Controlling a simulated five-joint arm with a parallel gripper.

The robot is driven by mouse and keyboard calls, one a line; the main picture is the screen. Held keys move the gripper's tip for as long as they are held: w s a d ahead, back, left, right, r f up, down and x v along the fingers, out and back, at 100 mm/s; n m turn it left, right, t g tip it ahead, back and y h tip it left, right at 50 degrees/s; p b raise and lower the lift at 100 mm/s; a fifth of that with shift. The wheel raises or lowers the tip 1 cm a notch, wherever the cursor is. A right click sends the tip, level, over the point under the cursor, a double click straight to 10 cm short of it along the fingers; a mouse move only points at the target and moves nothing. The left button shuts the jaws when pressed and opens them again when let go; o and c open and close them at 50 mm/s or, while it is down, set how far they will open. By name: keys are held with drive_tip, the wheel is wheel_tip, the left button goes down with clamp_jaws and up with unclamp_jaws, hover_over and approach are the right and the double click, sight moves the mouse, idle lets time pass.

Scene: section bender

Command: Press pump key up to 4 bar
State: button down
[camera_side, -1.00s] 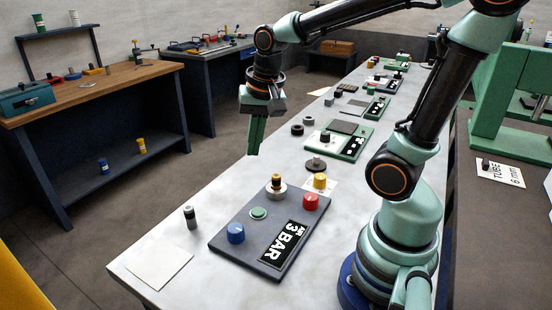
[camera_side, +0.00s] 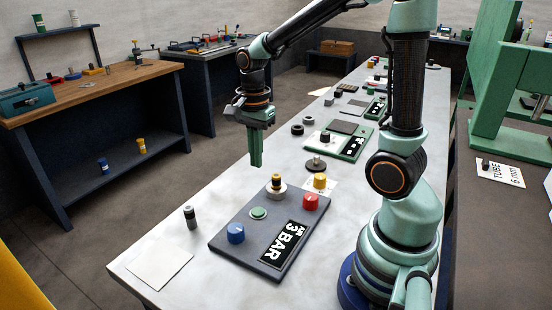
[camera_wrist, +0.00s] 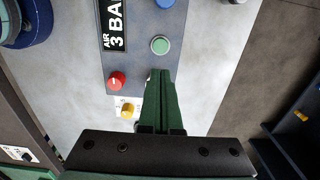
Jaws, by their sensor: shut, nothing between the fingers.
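A dark grey control panel (camera_side: 234,250) lies on the long grey bench, and its display (camera_side: 284,244) reads "AIR 3 BAR". On the panel are a round green key (camera_side: 259,213), a blue knob (camera_side: 236,233) and a red knob (camera_side: 310,202). A yellow-and-black knob on a pale round base (camera_side: 277,191) is at its far edge. No label marks the pump key. My gripper (camera_side: 256,165) is shut and empty, pointing down above the bench beyond the panel's far edge. In the wrist view my fingertips (camera_wrist: 160,72) appear just below the green key (camera_wrist: 160,45).
A yellow knob (camera_side: 320,181) stands on a white card behind the panel. A dark round-based piece (camera_side: 316,164) is behind it. A green-edged panel (camera_side: 352,150) sits farther back.

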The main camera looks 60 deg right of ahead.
sight(259, 212)
wheel_tip(259, 212, down, 14)
drive_tip(key=shift+r, duration=0.15)
idle(0.3)
drive_tip(key=shift+s+f, duration=0.15)
drive_tip(key=shift+f, duration=0.85)
drive_tip(key=shift+r, duration=0.1)
wheel_tip(259, 212, up, 15)
drive_tip(key=shift+w+f, duration=0.2)
drive_tip(key=shift+w, duration=0.1)
idle(0.6)
